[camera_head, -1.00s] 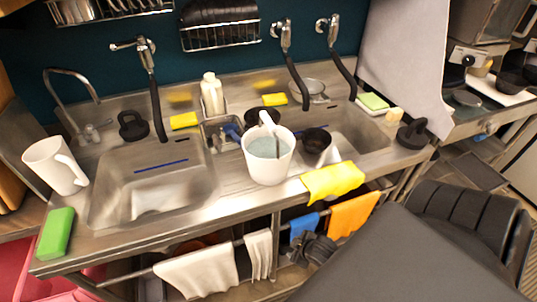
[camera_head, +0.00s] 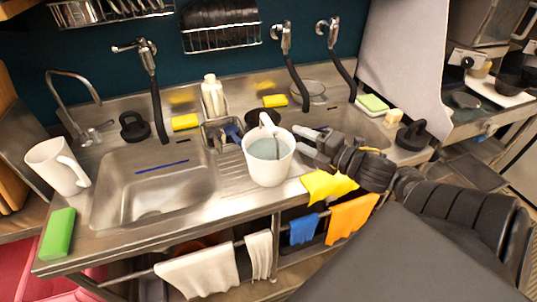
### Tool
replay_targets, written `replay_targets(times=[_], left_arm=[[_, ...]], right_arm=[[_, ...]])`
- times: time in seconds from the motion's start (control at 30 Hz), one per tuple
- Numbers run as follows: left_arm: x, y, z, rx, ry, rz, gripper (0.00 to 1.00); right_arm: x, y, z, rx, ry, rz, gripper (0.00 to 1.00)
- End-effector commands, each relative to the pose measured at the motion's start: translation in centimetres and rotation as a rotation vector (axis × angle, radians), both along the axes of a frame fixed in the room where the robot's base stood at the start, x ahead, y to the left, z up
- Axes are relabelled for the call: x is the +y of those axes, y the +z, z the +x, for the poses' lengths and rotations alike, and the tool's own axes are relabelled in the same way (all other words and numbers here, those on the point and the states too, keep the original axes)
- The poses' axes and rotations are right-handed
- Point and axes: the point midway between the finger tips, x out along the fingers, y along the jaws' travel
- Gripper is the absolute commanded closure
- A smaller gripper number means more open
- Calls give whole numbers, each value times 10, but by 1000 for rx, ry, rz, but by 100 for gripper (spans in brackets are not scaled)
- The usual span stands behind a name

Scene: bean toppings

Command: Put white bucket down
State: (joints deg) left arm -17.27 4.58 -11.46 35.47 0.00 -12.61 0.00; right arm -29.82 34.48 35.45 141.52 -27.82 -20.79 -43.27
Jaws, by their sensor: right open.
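The white bucket (camera_head: 268,168), filled with pale liquid and with a handle standing up at its back, is upright on the steel counter between the two sinks. A second white jug-like container (camera_head: 52,168) with a side handle stands at the far left of the counter. My right gripper (camera_head: 308,143) reaches in from the right, just right of the white bucket, over the right sink. It is open, and I cannot tell whether its fingers touch the bucket. My left gripper is not in view.
A yellow cloth (camera_head: 326,186) hangs over the counter's front edge below my right gripper. A green sponge (camera_head: 58,233) lies at the left front corner. A soap bottle (camera_head: 212,97) and a yellow sponge (camera_head: 185,122) stand behind the bucket.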

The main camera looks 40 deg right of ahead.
Motion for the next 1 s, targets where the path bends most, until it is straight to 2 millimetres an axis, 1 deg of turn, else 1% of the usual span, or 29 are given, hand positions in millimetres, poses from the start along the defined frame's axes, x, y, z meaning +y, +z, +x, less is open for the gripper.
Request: replay_targets(times=[0.07,0.13,0.3,0.4,0.5,0.67,0.77,0.9,1.0], left_arm=[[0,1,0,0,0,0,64],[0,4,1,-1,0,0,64],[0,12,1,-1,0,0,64],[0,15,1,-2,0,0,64],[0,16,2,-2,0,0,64],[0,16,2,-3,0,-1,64],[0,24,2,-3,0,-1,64],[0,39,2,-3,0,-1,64],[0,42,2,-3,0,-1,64]], right_arm=[[0,0,3,-1,0,1,53],[1,1,10,-2,-3,4,53],[5,-1,35,-1,-3,8,53],[6,-3,47,2,-5,8,53],[8,-5,54,2,-4,5,53],[8,-6,56,3,-4,5,53],[10,-3,64,3,-5,8,53],[14,-2,86,2,-5,11,53],[16,-7,99,3,-6,10,53]])
